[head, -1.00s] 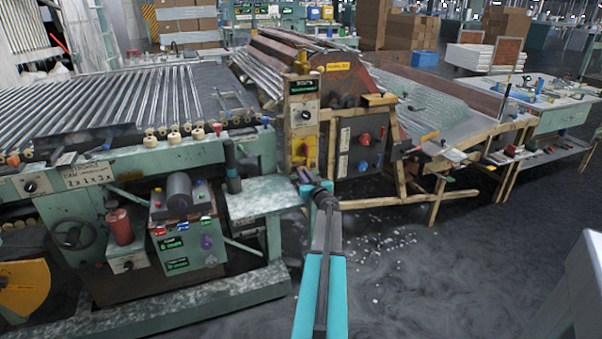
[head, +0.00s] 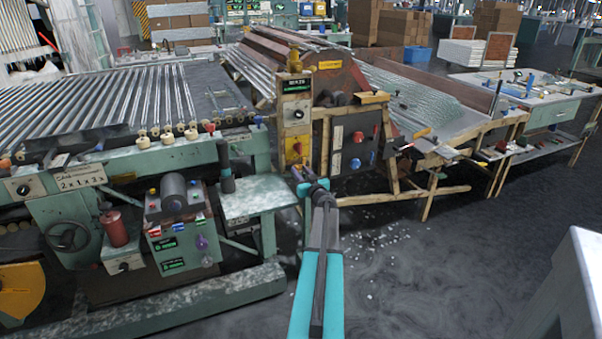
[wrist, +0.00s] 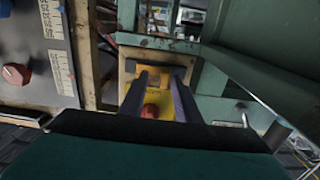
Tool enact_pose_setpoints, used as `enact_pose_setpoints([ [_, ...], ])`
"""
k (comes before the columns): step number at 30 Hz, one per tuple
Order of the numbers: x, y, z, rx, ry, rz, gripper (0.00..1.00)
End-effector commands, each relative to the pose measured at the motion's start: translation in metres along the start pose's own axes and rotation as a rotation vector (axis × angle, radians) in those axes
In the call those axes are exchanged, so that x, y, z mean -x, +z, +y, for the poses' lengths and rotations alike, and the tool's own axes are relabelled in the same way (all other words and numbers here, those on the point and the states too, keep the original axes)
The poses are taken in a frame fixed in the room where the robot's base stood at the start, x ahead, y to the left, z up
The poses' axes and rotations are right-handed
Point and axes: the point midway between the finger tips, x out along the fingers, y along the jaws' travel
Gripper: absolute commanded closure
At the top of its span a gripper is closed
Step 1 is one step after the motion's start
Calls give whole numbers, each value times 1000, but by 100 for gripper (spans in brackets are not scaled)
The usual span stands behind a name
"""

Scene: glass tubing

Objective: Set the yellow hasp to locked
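The yellow hasp (head: 297,148) is a yellow plate with a red part, low on the upright post of the control box between the machines. In the wrist view, the yellow plate (wrist: 155,74) and red part (wrist: 151,111) show between and beyond my fingers. My gripper (head: 300,173) is just below and in front of the hasp in the head view. In the wrist view my gripper (wrist: 163,84) is open, with a clear gap between its fingers and nothing held. I cannot tell whether the fingertips touch the plate, or the hasp's setting.
A dark panel with red and blue knobs (head: 355,145) stands right of the post; a red knob (wrist: 15,74) shows left in the wrist view. A green machine shelf (head: 255,197) is close on the left. Open floor (head: 420,270) lies to the right.

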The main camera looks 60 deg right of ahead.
Motion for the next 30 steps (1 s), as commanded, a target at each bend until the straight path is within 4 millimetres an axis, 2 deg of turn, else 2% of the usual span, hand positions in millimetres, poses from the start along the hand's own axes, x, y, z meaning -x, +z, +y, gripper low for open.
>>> enact_pose_setpoints([
  [11, 18, 0, -3, 0, -3, 0, 70],
  [30, 86, 0, 0, 0, 1, -1, 70],
])
